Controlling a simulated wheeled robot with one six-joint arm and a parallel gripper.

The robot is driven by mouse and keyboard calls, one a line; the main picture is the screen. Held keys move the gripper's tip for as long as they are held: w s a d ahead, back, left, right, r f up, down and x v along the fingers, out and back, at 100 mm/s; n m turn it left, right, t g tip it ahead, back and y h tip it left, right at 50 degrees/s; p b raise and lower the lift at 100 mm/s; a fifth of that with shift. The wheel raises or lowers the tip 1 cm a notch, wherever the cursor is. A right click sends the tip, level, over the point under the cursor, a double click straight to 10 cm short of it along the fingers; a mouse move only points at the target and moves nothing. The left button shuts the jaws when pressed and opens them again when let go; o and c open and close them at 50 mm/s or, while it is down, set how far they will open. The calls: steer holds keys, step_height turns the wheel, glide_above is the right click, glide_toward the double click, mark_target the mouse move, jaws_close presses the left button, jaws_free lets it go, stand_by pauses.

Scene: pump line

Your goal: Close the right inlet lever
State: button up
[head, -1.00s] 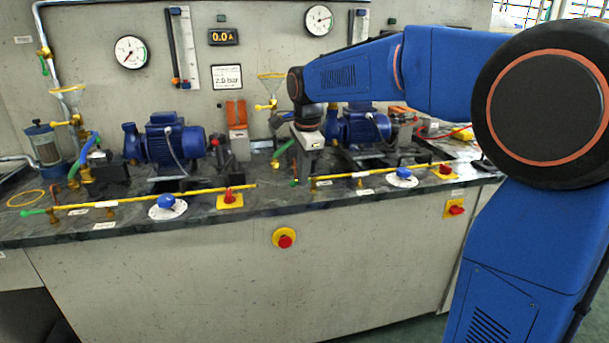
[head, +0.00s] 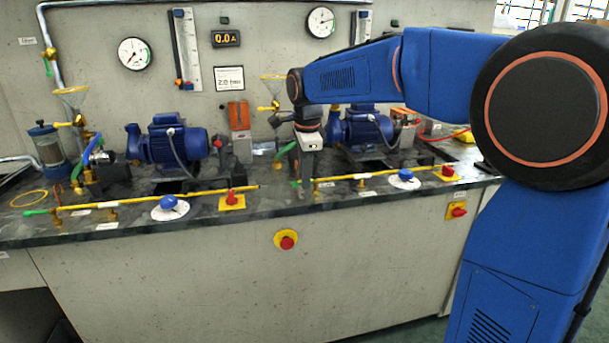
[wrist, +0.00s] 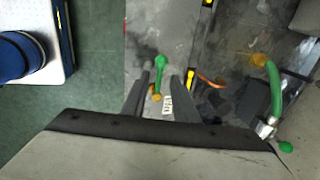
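The right inlet lever is a green handle on a small brass valve at the left end of the right yellow pipe. In the wrist view the green lever (wrist: 160,63) points up the picture from its brass body (wrist: 156,97). In the head view only a small green bit (head: 294,184) shows beside my gripper (head: 308,200). My gripper points down over the bench there. In the wrist view my gripper (wrist: 161,80) is open, with one dark finger on each side of the lever. I cannot tell whether either finger touches it.
The right yellow pipe (head: 375,175) runs right past a blue knob (head: 404,174) and a red knob (head: 447,171). The right blue pump (head: 362,128) stands behind. A green hose (wrist: 274,88) lies to the right in the wrist view. The left pipe's green lever (head: 36,212) is far left.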

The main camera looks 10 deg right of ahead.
steer(key=s+r, duration=0.1)
steer(key=r, duration=0.7)
steer(key=s+r, duration=0.2)
steer(key=r, duration=0.7)
steer(key=shift+s, duration=0.25)
